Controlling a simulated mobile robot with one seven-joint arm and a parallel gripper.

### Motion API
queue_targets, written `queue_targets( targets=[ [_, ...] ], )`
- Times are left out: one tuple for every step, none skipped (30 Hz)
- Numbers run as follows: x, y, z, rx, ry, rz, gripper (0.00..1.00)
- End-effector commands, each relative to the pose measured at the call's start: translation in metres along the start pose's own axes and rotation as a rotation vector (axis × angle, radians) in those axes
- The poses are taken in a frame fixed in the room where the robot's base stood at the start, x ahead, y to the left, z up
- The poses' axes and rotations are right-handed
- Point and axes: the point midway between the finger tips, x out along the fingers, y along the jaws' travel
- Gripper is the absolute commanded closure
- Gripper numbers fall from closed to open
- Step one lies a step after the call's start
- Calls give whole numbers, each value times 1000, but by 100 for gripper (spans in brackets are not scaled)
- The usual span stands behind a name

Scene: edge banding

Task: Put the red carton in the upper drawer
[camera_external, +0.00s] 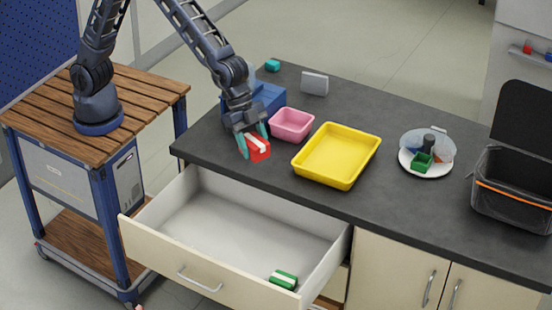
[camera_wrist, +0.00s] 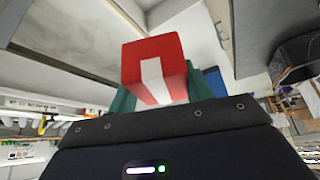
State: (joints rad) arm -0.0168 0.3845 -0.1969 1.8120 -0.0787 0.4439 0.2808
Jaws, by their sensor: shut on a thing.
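The red carton (camera_external: 262,155), red with a white stripe, is between the green fingers of my gripper (camera_external: 253,141). In the external view it is by the worktop's front left edge, behind the drawer; I cannot tell whether it touches the worktop. In the wrist view the carton (camera_wrist: 158,62) fills the space between the fingers (camera_wrist: 160,98), and my gripper is shut on it. The upper drawer (camera_external: 215,222) is pulled open below the worktop. A green carton with a white stripe (camera_external: 284,279) lies in its front right corner.
A pink bin (camera_external: 291,125), a yellow tray (camera_external: 350,138) and a blue box (camera_external: 268,97) stand near my gripper on the dark worktop (camera_external: 390,205). Farther right are a white plate (camera_external: 418,170) and a black crate (camera_external: 507,212). Most of the drawer floor is clear.

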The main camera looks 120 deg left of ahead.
Motion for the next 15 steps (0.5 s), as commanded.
queue_targets(
  targets=[
    [0, 10, 1, 8, 0, 5, 74],
    [0, 16, 1, 13, 1, 8, 74],
    [-1, 23, 2, 19, 1, 11, 74],
    [-1, 28, 2, 22, 1, 13, 74],
    [0, 32, 4, 25, 0, 15, 74],
    [11, 28, 10, 21, -4, 15, 74],
    [16, 28, 13, 21, -3, 14, 74],
    [21, 28, 16, 21, -3, 14, 74],
    [28, 28, 20, 21, -3, 14, 74],
    [35, 28, 24, 21, -3, 14, 74],
    [41, 28, 27, 21, -4, 15, 74],
    [49, 28, 32, 22, -3, 15, 74],
    [55, 28, 36, 22, -4, 15, 74],
    [63, 28, 40, 22, -5, 15, 74],
    [73, 28, 46, 21, -4, 15, 74]
  ],
)
